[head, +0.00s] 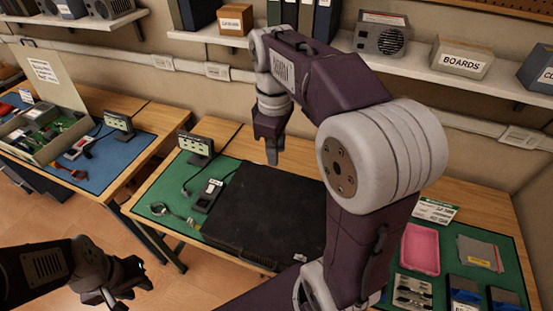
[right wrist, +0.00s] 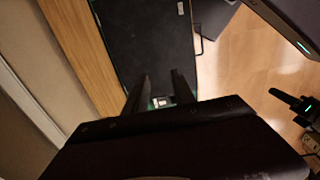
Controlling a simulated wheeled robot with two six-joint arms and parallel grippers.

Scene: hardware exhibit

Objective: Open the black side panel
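The black side panel (head: 270,215) is the flat dark top of a case lying on the green mat of the middle table. It looks closed, and my right arm hides its right part. It also shows in the right wrist view (right wrist: 148,35). My right gripper (head: 272,158) points down near the panel's far edge, above the table and apart from the panel. In the right wrist view its two fingers (right wrist: 160,85) are spread with nothing held. My left gripper (head: 128,284) hangs empty at the lower left, off the table, with its fingers apart.
A pink tray (head: 420,248) and dark boxes (head: 466,291) are on the right. Shelves run along the wall behind my right arm.

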